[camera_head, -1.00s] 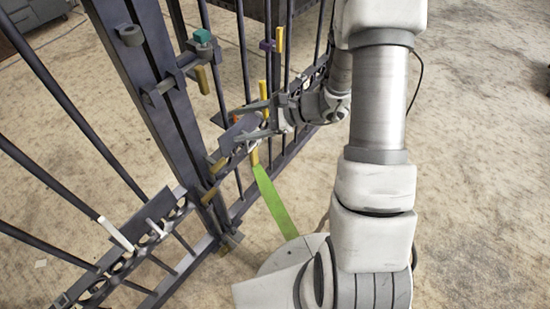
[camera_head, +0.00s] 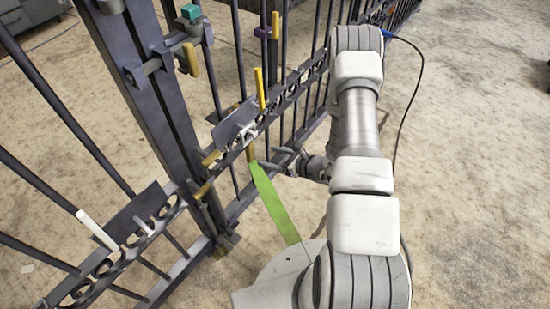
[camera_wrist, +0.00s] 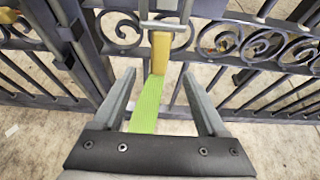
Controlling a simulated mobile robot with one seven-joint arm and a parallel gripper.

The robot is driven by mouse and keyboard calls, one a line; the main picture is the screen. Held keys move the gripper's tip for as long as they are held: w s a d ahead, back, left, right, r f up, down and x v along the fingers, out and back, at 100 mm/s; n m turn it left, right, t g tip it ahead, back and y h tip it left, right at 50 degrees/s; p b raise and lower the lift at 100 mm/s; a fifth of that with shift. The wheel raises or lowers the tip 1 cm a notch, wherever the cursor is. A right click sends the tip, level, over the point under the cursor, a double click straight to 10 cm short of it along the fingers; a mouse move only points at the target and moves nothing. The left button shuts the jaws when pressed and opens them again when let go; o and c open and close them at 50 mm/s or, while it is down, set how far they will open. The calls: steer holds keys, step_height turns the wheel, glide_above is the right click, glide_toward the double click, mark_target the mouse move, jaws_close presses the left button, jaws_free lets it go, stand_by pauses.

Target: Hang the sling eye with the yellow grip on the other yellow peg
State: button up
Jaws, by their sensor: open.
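The green sling strap (camera_head: 272,200) hangs down from a yellow grip (camera_head: 250,152) at the gate's scrolled rail. In the wrist view the yellow grip (camera_wrist: 160,52) is upright just beyond my fingertips, with grey bars at its top; how the eye is hung is unclear. My gripper (camera_head: 268,158) is open, right of the grip. In the wrist view my gripper (camera_wrist: 158,74) has the green strap (camera_wrist: 148,105) between its fingers, not clamped. A bright yellow upright peg (camera_head: 260,90) stands above the rail beside a dark plate (camera_head: 235,122). Yellow stubs (camera_head: 211,157) show near the post.
A thick gate post (camera_head: 150,100) stands left, with a teal-topped latch piece (camera_head: 191,12) and a yellow handle (camera_head: 190,58). A purple block (camera_head: 263,32) with a yellow piece is farther back. A white peg (camera_head: 97,230) is on the left panel.

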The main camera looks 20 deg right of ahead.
mark_target(252, 149)
steer(key=shift+b+x, duration=1.3)
steer(key=shift+x, duration=2.2)
steer(key=shift+b+x, duration=0.75)
steer(key=shift+x, duration=0.75)
jaws_close()
steer(key=shift+r, duration=0.2)
steer(key=shift+r+p, duration=0.5)
steer(key=shift+r, duration=0.15)
